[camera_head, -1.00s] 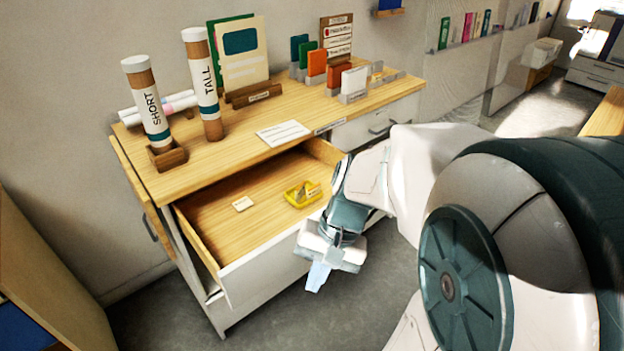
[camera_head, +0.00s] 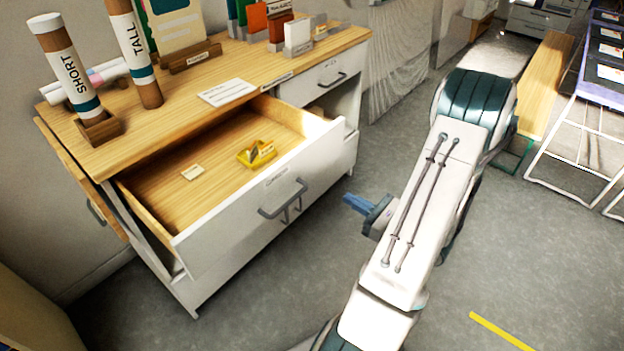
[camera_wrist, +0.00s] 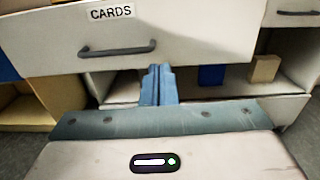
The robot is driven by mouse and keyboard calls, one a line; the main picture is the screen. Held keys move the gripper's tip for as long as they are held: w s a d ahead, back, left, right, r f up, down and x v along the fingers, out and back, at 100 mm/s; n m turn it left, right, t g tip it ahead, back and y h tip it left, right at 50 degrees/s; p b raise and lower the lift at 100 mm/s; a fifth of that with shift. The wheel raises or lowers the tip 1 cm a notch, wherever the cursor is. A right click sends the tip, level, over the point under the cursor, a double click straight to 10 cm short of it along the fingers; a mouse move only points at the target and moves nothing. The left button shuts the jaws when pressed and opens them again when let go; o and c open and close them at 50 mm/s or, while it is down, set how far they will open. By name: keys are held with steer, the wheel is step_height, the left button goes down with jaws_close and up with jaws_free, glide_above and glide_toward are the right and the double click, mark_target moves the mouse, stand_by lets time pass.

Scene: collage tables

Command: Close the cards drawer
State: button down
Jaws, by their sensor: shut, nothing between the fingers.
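The cards drawer (camera_head: 250,213) is pulled well out of the wooden-topped cabinet. Its white front has a dark grey bar handle (camera_head: 284,199), and its wooden inside holds a yellow holder (camera_head: 257,154) and a small pale card (camera_head: 192,173). The wrist view shows the drawer front (camera_wrist: 190,30) with the label CARDS (camera_wrist: 111,13) and the handle (camera_wrist: 117,50). My gripper (camera_head: 352,203) is shut and empty, to the right of the drawer front and apart from it.
The cabinet top (camera_head: 190,105) carries tubes marked SHORT (camera_head: 65,65) and TALL (camera_head: 133,50), a white sheet (camera_head: 227,92) and several card stands. Another drawer (camera_head: 325,80) at the right is shut. Grey floor in front is clear. A blue block (camera_wrist: 211,75) sits below the drawer.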

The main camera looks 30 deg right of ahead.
mark_target(303, 171)
steer(key=x, duration=0.9)
steer(key=p+x, duration=0.1)
steer(key=x, duration=0.3)
steer(key=shift+w+d+f, duration=0.1)
steer(key=shift+w, duration=0.4)
